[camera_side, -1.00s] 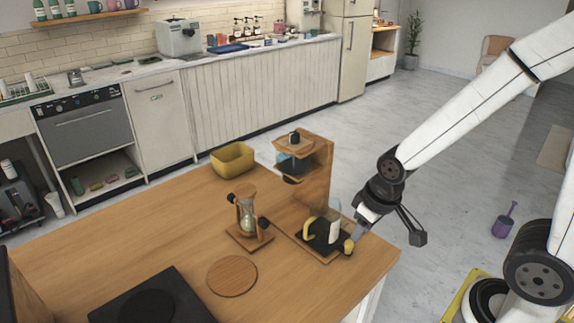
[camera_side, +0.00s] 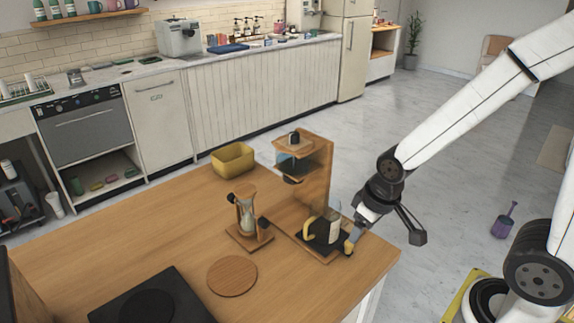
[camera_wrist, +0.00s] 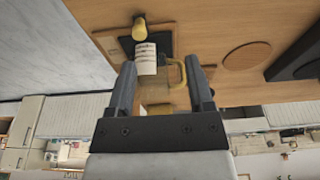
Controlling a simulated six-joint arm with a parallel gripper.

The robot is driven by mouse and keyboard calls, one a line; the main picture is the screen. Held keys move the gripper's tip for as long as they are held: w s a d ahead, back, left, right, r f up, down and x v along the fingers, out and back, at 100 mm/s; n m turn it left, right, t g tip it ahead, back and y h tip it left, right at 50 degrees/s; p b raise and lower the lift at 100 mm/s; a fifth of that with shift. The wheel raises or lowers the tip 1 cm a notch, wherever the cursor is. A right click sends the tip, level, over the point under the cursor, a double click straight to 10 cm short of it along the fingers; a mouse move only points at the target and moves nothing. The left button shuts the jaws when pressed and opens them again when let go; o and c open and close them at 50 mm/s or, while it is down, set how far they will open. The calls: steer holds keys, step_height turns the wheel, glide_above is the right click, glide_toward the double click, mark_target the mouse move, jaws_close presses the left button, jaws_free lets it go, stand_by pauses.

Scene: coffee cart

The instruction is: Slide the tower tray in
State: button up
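The wooden tower (camera_side: 316,188) stands near the right edge of the table. At its foot, a black tray (camera_side: 316,245) with a yellow knob (camera_side: 348,247) at its right end carries a glass carafe (camera_side: 335,229) with a yellow handle. In the wrist view the knob (camera_wrist: 140,30) and the black tray (camera_wrist: 162,42) lie beyond the fingertips, with the labelled carafe (camera_wrist: 147,60) in front. My gripper (camera_wrist: 160,68) is open, its fingers apart with nothing clamped between them. In the side view my gripper (camera_side: 353,232) is low beside the knob; whether it touches the knob I cannot tell.
An hourglass on a wooden stand (camera_side: 247,217) is just left of the tower. A round wooden coaster (camera_side: 232,276), a dark plate (camera_side: 150,303) and a yellow bin (camera_side: 232,160) are also on the table. The tabletop left of the hourglass is clear.

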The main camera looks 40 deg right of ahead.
mark_target(349, 243)
steer(key=shift+w+d+f+n+g, duration=0.55)
steer(key=shift+w+n, duration=0.25)
steer(key=shift+n, duration=0.65)
steer(key=shift+w+d+f+n+g, duration=0.4)
steer(key=shift+w+d+n, duration=0.3)
steer(key=shift+n, duration=0.8)
steer(key=shift+w+d+f+n+g, duration=0.35)
steer(key=shift+w+d+f+n, duration=0.35)
steer(key=shift+n, duration=0.75)
steer(key=shift+w+a, duration=0.15)
steer(key=shift+a, duration=0.05)
steer(key=shift+f, duration=3.75)
jaws_close()
